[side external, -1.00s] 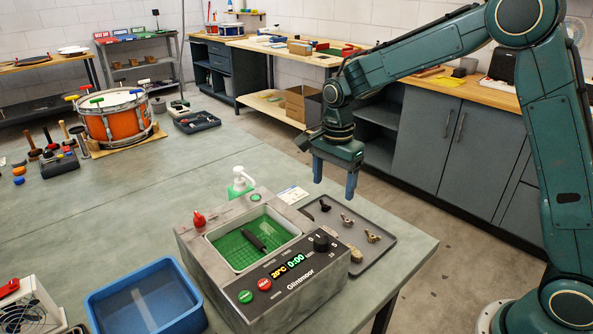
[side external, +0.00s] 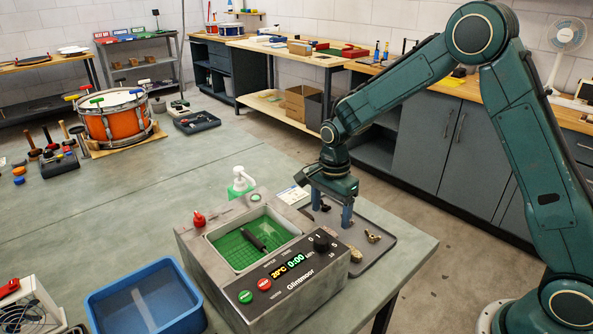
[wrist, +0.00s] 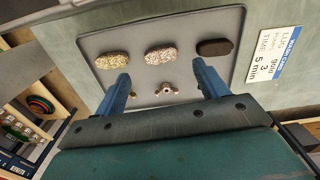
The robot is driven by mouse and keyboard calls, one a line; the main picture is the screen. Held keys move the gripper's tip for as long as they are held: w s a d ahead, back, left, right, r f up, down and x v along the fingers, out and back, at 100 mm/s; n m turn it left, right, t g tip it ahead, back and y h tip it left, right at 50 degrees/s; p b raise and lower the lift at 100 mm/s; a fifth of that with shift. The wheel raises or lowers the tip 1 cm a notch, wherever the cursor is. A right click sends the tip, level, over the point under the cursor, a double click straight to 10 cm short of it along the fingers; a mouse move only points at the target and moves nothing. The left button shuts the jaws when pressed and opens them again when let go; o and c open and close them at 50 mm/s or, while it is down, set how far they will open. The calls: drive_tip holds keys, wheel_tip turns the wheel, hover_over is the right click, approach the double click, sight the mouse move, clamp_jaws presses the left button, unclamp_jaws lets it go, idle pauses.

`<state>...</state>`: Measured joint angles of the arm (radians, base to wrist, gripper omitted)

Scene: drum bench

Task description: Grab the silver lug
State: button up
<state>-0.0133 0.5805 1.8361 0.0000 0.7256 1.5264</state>
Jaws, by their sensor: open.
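The silver lug (wrist: 165,89) lies on a grey tray (wrist: 138,36), between my fingers in the wrist view. In the side view my near finger appears to hide it. My gripper (side external: 331,216) is open, pointing down over the tray; it also shows in the wrist view (wrist: 160,70). Its fingers stand on either side of the lug, with nothing held. I cannot tell the exact height of the tips. A brass-coloured lug (side external: 373,236) lies nearer the tray's right edge. A dark lug (side external: 325,208) shows partly between the fingers.
A gold speckled pile (wrist: 121,60), a silver speckled pile (wrist: 161,56) and a dark block (wrist: 215,47) lie along the tray. The Glintmoor machine (side external: 300,285) stands close beside the tray. A blue bin (side external: 148,300) is at front left. A printed card (side external: 291,195) lies behind.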

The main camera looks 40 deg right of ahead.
drive_tip(key=shift+f, duration=0.3)
drive_tip(key=shift+f, duration=2.6)
drive_tip(key=c, duration=1.1)
